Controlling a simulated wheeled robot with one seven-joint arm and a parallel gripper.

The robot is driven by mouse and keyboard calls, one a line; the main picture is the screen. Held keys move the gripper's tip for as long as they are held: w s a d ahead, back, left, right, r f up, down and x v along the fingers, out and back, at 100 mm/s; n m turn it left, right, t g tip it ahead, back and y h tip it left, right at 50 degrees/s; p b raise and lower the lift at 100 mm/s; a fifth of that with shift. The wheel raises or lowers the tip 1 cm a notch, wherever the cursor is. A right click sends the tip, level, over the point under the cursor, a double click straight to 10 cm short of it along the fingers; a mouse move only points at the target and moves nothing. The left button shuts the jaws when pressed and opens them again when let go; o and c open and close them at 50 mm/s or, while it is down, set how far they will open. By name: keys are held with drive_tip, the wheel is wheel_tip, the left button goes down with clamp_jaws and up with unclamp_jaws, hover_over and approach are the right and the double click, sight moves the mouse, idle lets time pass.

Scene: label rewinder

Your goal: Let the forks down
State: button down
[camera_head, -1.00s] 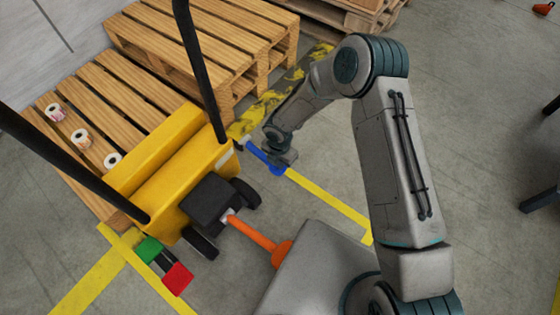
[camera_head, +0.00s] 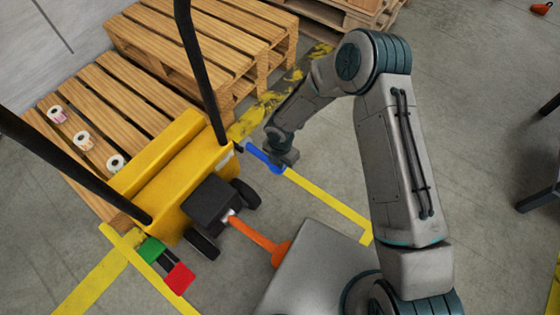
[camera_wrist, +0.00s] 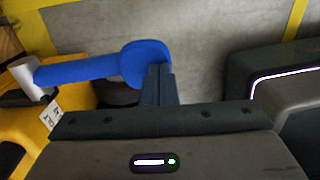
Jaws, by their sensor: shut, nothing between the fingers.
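The yellow pallet truck (camera_head: 175,165) stands at the left with its forks hidden under a wooden pallet (camera_head: 115,85). A blue lever (camera_head: 262,157) sticks out from the truck's right side. It also shows in the wrist view (camera_wrist: 85,69), with a pale stub at its left and a rounded blue end at its right. My gripper (camera_head: 283,160) is at the lever's outer end. In the wrist view my gripper's fingers (camera_wrist: 159,85) are together and empty, right beside the rounded end. I cannot tell whether they touch it. A green pedal (camera_head: 151,250) and a red pedal (camera_head: 180,277) sit at the truck's near-left side.
Three label rolls (camera_head: 83,140) stand on the pallet. Stacked pallets (camera_head: 200,45) are behind. An orange bar (camera_head: 255,237) runs from the truck's dark block (camera_head: 211,200) towards my base. Yellow lines (camera_head: 325,203) mark the floor. The floor at right is mostly clear.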

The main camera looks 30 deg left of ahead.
wheel_tip(320, 180, up, 12)
drive_tip(key=d+p, duration=0.1)
drive_tip(key=p, duration=0.3)
drive_tip(key=shift+f, duration=0.15)
drive_tip(key=shift+d, duration=0.1)
drive_tip(key=w+d+r+m+t+p, duration=0.1)
drive_tip(key=w+d+r+m+p, duration=0.2)
drive_tip(key=d+r+m+p, duration=0.55)
drive_tip(key=w+d+r+m+h+p, duration=0.1)
drive_tip(key=w+d+r+m, duration=0.3)
drive_tip(key=r, duration=1)
drive_tip(key=w+d+r+m+t+p, duration=0.1)
drive_tip(key=d+r+m+p, duration=0.25)
drive_tip(key=d+r, duration=0.65)
drive_tip(key=s+d+r+m+p, duration=0.4)
drive_tip(key=d+r+m+p, duration=0.1)
drive_tip(key=r, duration=0.5)
drive_tip(key=s+d+r+m+y+p, duration=0.1)
drive_tip(key=s+d+r+m+p, duration=0.4)
drive_tip(key=r, duration=0.5)
drive_tip(key=s+d+r+m+p, duration=0.4)
drive_tip(key=r+m, duration=0.4)
drive_tip(key=r, duration=0.2)
drive_tip(key=shift+s+d+m+t+p, duration=0.25)
drive_tip(key=shift+d+m+t+p, duration=0.2)
drive_tip(key=shift+p, duration=0.25)
